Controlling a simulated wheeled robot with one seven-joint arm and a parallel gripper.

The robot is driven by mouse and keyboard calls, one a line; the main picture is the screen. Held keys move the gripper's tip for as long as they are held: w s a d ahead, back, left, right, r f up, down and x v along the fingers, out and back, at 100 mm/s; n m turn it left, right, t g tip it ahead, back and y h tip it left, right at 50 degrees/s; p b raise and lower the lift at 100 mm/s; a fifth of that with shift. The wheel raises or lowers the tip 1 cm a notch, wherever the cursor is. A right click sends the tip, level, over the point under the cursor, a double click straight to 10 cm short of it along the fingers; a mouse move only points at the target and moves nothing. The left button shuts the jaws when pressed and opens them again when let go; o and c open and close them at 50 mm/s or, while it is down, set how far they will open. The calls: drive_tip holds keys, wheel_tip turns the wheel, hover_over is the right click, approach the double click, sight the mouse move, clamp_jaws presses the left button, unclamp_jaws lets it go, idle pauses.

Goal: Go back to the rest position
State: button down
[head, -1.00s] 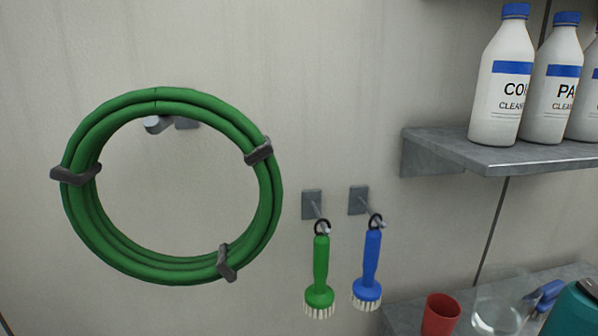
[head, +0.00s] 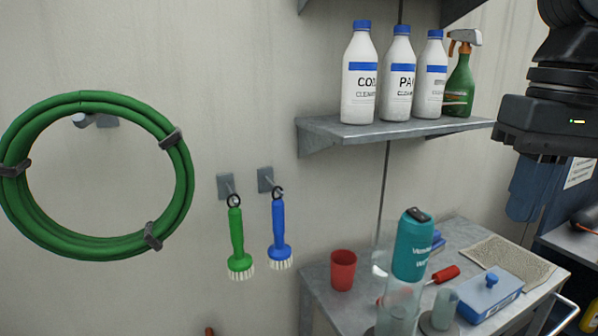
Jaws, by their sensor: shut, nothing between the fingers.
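My gripper (head: 545,132) shows as a dark body with a small green light at the upper right of the head view. It hangs in the air to the right of the wall shelf and is cut off by the picture's right edge. It is shut and holds nothing that I can see. Its fingertips are hard to make out against the dark blue shapes below it.
A wall shelf (head: 350,131) holds white bottles (head: 361,85) and a green spray bottle (head: 459,82). Below, a bench (head: 335,305) carries a red cup (head: 343,270), a teal bottle (head: 412,248) and a blue box (head: 490,297). A green hose (head: 180,190) and two brushes (head: 237,243) hang left.

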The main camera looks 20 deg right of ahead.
drive_tip(key=w+a+r+n+t+y, duration=0.2)
drive_tip(key=w+a+r+t+y, duration=0.1)
drive_tip(key=w+a+t+y, duration=0.55)
drive_tip(key=w+a+r+n+t+y, duration=0.1)
drive_tip(key=w+a+r+t+y, duration=0.35)
drive_tip(key=a, duration=0.75)
drive_tip(key=s+d+f+m+t+h+b, duration=0.1)
drive_tip(key=s+f+m+t+h, duration=0.45)
drive_tip(key=f, duration=0.75)
drive_tip(key=s+f+m+h, duration=0.35)
drive_tip(key=f+h, duration=0.45)
drive_tip(key=f, duration=0.6)
drive_tip(key=s+d+f+n+g, duration=0.1)
drive_tip(key=s+n, duration=0.3)
drive_tip(key=s, duration=0.4)
drive_tip(key=s+d+f+n+g, duration=0.1)
drive_tip(key=s+f+n, duration=0.2)
drive_tip(key=s, duration=0.5)
drive_tip(key=s+d+f+n+g, duration=0.1)
drive_tip(key=s+f+n+g, duration=0.1)
drive_tip(key=s, duration=0.7)
drive_tip(key=f+n, duration=0.1)
drive_tip(key=n, duration=0.1)
drive_tip(key=shift+d+f+n, duration=0.3)
drive_tip(key=shift+d+f, duration=0.05)
drive_tip(key=shift+d, duration=0.05)
